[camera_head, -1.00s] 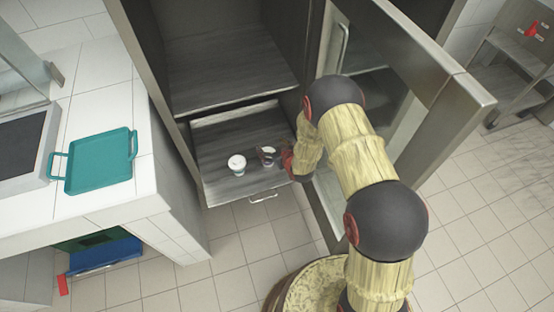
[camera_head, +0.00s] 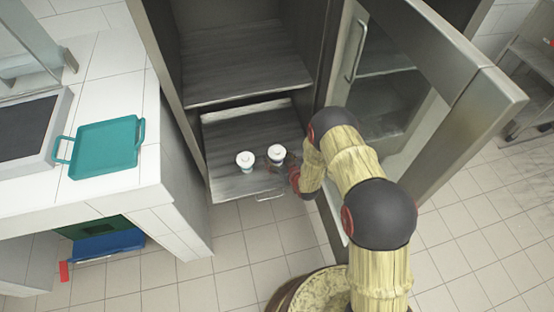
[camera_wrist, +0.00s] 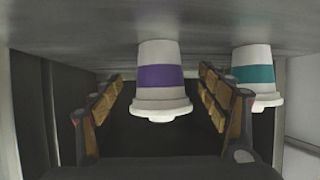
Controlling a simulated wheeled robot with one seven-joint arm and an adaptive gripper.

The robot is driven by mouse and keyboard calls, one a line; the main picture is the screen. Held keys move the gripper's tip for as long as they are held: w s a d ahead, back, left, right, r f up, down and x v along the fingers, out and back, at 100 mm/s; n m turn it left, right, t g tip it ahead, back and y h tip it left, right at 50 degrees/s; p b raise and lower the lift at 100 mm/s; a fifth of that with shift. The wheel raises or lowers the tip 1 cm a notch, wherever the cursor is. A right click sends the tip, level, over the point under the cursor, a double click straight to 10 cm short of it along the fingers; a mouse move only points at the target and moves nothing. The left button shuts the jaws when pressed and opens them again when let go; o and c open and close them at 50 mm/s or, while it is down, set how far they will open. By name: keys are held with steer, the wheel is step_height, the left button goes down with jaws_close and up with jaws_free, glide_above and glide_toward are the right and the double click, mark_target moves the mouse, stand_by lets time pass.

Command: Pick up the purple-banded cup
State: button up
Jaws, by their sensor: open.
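The purple-banded cup (camera_wrist: 160,76) is white with a purple band and a lid. The wrist view shows it upside down, between the two fingers of my gripper (camera_wrist: 160,88), with a gap on each side. My gripper is open and not closed on it. In the head view this cup (camera_head: 277,153) stands upright on the pulled-out shelf, the right one of two cups, close to my red-jointed wrist. The gripper's fingers are mostly hidden there.
A teal-banded cup (camera_wrist: 254,75) stands close beside, just outside one finger; in the head view it is the left cup (camera_head: 245,161). The shelf (camera_head: 225,130) sits in a tall cabinet with an open glass door (camera_head: 385,100) at right. A teal tray (camera_head: 105,148) lies on the left counter.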

steer(key=shift+w+a+f, duration=0.3)
steer(key=shift+w, duration=0.3)
steer(key=shift+c, duration=0.7)
steer(key=shift+r, duration=0.1)
steer(key=c, duration=1.4)
